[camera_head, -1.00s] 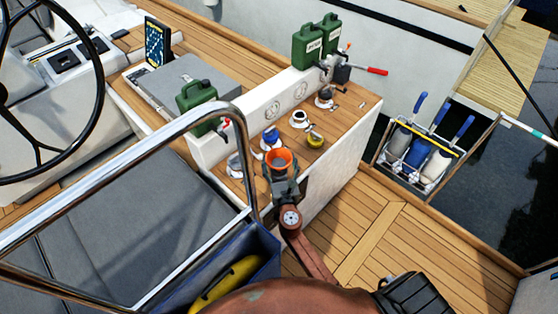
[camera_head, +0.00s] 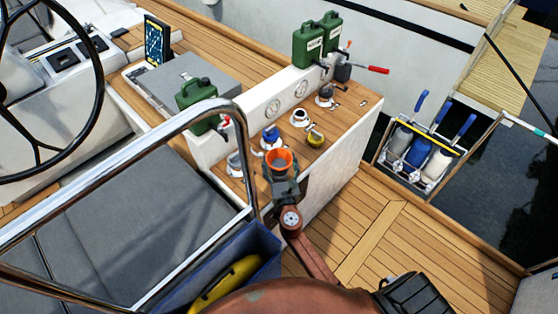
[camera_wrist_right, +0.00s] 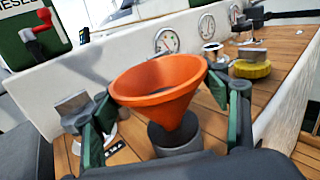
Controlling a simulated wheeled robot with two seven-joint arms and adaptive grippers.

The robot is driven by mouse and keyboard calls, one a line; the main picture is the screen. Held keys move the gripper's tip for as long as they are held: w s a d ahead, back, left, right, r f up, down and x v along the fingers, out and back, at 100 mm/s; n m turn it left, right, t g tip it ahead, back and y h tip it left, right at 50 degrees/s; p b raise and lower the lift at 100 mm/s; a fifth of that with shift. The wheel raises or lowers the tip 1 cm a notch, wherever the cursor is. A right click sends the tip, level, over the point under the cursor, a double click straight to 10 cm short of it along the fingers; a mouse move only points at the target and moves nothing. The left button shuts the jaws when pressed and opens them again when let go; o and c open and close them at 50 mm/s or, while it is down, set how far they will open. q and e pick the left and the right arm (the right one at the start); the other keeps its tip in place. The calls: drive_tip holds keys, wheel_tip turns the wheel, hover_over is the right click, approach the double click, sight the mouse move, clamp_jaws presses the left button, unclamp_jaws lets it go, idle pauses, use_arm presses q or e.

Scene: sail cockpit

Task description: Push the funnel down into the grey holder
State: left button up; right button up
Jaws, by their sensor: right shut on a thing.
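The orange funnel (camera_head: 279,158) is upright at the near edge of the teak counter, wide mouth up. In the right wrist view the funnel (camera_wrist_right: 160,88) sits between the two fingers of my right gripper (camera_wrist_right: 163,110), which is shut on it. In the head view my right gripper (camera_head: 282,182) hides the funnel's lower part. The grey holder (camera_wrist_right: 175,140) is a dark round cup directly under the cone. The cone's tip overlaps its top, and how deep the spout sits is hidden. My left gripper is in neither current view.
Several deck fittings with blue (camera_head: 270,135), white and yellow (camera_head: 315,138) caps line the counter behind the funnel. A white wall with gauges (camera_head: 272,110) and green canisters (camera_head: 308,44) stands behind them. A steel rail (camera_head: 170,128) and blue bin (camera_head: 252,262) are close on the left.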

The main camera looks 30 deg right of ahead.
drive_tip(key=shift+f, duration=0.2)
drive_tip(key=o, duration=0.9)
drive_tip(key=v, duration=1.1)
idle(0.5)
